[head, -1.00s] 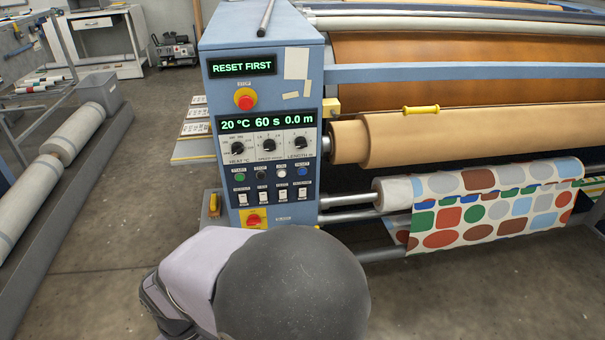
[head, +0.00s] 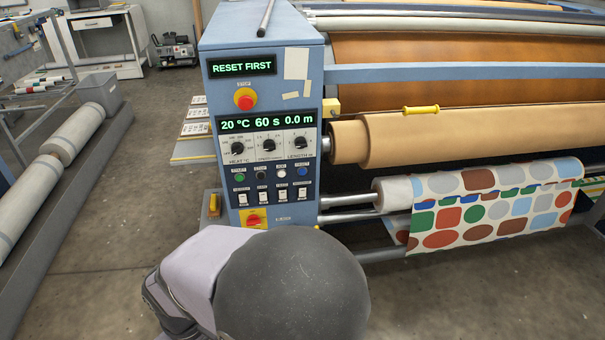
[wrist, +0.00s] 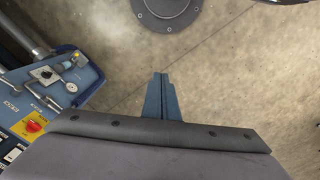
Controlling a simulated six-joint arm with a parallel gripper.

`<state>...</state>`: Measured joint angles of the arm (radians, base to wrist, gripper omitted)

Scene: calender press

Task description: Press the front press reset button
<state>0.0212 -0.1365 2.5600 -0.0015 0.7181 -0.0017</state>
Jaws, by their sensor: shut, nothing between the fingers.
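The press's blue control panel (head: 265,130) faces me in the head view, with a display reading "RESET FIRST" (head: 241,67). A row of small round buttons sits below the dials: green (head: 240,177), black (head: 261,175), white (head: 282,173) and blue (head: 303,172) at the right end. Their labels are too small to read surely. My gripper (wrist: 161,76) shows in the wrist view, shut and empty, its fingers over bare floor and apart from the panel. In the head view my arm hides the gripper.
A red stop button (head: 244,99) is above the dials. White rocker switches (head: 263,197) and a red knob on yellow (head: 253,218) sit below the buttons; the knob also shows in the wrist view (wrist: 33,127). The patterned fabric roll (head: 490,207) is right of the panel.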

